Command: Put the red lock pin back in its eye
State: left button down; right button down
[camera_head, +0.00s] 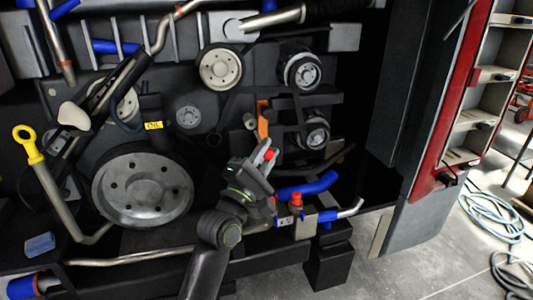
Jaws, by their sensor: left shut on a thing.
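My left gripper (266,157) is in front of the engine, right of the large grey pulley, with its fingers pointing up. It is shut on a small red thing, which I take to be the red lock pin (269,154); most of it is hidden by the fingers. A red-topped fitting (295,199) stands upright on a metal block below and right of the gripper, apart from the fingertips. I cannot make out the pin's eye for certain. My right gripper is not in view.
The large pulley (142,188) is left of my arm. A blue hose (307,186) runs just right of the gripper, and an orange bracket (262,118) is above it. A yellow-handled dipstick (27,145) is at far left. Hoses (492,215) lie on the floor at right.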

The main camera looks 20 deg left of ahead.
pick_arm(q)
jog(key=shift+w+a, duration=0.1)
jog(key=shift+w, duration=0.05)
jog(key=shift+w+a+p, duration=0.4)
jog(key=shift+w, duration=0.15)
jog(key=shift+w+a, duration=0.35)
jog(key=shift+w, duration=0.2)
jog(key=shift+w+r+p, duration=0.1)
jog(key=shift+p, duration=0.25)
dwell(0.3)
jog(key=shift+w+a, duration=0.15)
jog(key=shift+a, duration=0.05)
dwell(0.4)
